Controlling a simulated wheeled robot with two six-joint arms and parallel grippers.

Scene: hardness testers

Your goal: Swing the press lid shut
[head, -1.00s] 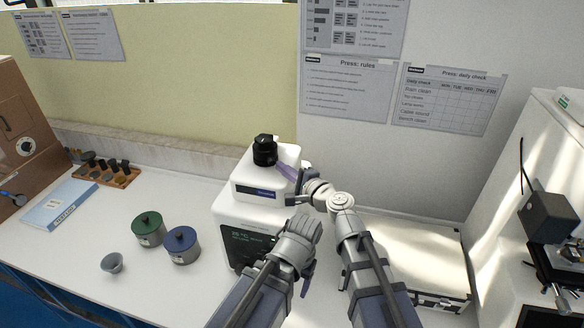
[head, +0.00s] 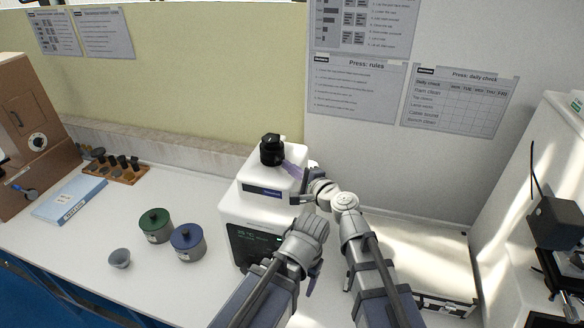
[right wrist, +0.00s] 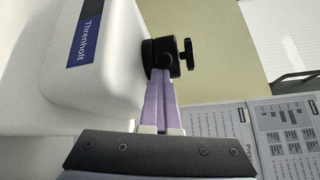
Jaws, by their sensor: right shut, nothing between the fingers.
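The white press (head: 236,215) stands on the bench with a lit display on its front. Its white lid (head: 262,180), with a dark blue label, lies level over the body; I see no clear gap at the front. A black knob (head: 271,150) tops it, and it also shows in the right wrist view (right wrist: 160,56). My right gripper (head: 289,167) is shut and empty, its purple fingertips at the knob's side, touching or nearly so. My left gripper (head: 313,280) hangs low in front of the press, its fingers mostly hidden by its own wrist.
A green-lidded pot (head: 155,225), a blue-lidded pot (head: 188,243) and a small grey cup (head: 120,258) stand left of the press. A flat pale case (head: 420,258) lies to the right. A wall rises close behind.

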